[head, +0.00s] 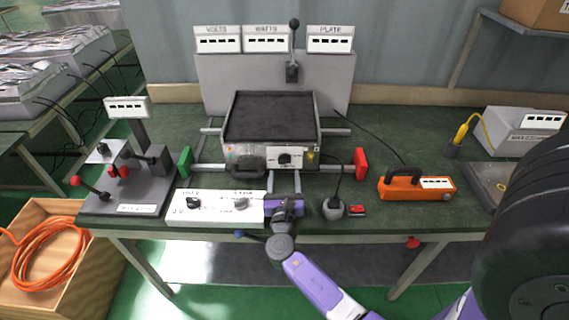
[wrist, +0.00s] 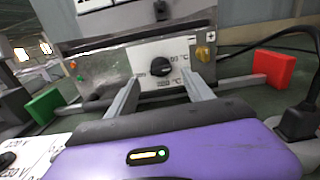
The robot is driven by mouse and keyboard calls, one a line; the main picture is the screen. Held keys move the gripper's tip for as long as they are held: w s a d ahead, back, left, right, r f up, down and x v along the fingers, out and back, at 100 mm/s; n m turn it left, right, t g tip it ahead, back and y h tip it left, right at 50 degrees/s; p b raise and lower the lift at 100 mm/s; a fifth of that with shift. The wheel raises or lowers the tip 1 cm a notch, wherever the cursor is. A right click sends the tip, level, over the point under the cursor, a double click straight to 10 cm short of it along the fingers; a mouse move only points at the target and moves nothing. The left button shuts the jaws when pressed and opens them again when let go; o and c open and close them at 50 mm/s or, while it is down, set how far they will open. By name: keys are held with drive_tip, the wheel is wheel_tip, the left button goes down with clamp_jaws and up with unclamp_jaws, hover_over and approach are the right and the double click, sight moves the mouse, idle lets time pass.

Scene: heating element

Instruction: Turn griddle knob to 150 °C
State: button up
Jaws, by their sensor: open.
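The griddle (head: 270,122) is a metal box with a dark top plate, standing on a rail frame in the middle of the bench. Its black knob (head: 285,159) sits on a white dial panel at the front; it also shows in the wrist view (wrist: 160,67), with temperature markings around it that are too blurred to read fully. My gripper (wrist: 165,90) is open and empty in front of the panel, its two grey fingers pointing at the panel to either side below the knob. They appear apart from the knob. In the head view my purple wrist (head: 284,207) hides the fingers.
A white box with two knobs (head: 216,209) lies left of my gripper. A black plug and socket (head: 333,207) stand to the right. Green (head: 185,162) and red (head: 361,164) blocks flank the griddle. An orange tool (head: 416,184) lies further right.

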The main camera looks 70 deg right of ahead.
sight(285, 163)
drive_tip(key=x, duration=0.6)
clamp_jaws()
drive_tip(key=shift+f+m, duration=0.1)
drive_tip(key=shift+m, duration=0.3)
drive_tip(key=m+b, duration=0.2)
drive_tip(key=b, duration=0.1)
drive_tip(key=shift+s+f+m, duration=0.1)
drive_tip(key=shift+m, duration=0.2)
drive_tip(key=shift+m+b, duration=1)
drive_tip(key=shift+m, duration=0.4)
